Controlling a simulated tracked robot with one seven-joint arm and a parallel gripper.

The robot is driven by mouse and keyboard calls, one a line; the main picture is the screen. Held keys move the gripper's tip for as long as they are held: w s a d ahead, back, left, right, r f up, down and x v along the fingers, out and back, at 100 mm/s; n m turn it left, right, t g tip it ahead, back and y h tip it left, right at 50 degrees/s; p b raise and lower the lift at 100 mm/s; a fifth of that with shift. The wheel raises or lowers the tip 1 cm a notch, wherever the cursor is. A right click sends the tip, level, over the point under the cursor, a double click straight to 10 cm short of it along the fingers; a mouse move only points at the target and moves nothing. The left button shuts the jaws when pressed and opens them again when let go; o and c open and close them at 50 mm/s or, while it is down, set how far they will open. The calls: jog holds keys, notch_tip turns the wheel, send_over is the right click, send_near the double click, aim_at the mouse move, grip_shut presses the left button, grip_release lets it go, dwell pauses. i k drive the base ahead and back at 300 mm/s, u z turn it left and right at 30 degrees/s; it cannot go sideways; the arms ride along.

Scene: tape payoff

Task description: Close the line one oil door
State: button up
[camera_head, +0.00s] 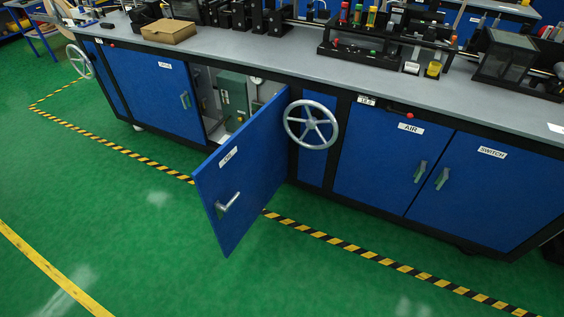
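The blue oil door (243,175) stands wide open, swung out from the bench front toward the camera. It carries a small white label (228,157) that seems to read OIL, and a grey lever handle (227,204) near its free edge. Its hinge side is at the right of the opening, next to a grey handwheel (311,125). The open compartment (211,106) shows a green-grey box (233,97) and a small round gauge inside; the door hides part of the interior. My gripper is not in view.
Closed AIR door (393,150) and SWITCH door (485,190) are at the right; another closed door (155,90) is left of the opening. A second handwheel (80,61) is far left. The green floor (150,240) in front is clear, with a yellow-black striped line.

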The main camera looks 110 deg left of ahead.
aim_at(253, 162)
jog(key=u, duration=1)
jog(key=i, duration=0.25)
jog(key=u, duration=2.75)
jog(key=k, duration=0.6)
jog(key=u, duration=0.35)
jog(key=i, duration=1.65)
jog(key=z, duration=0.35)
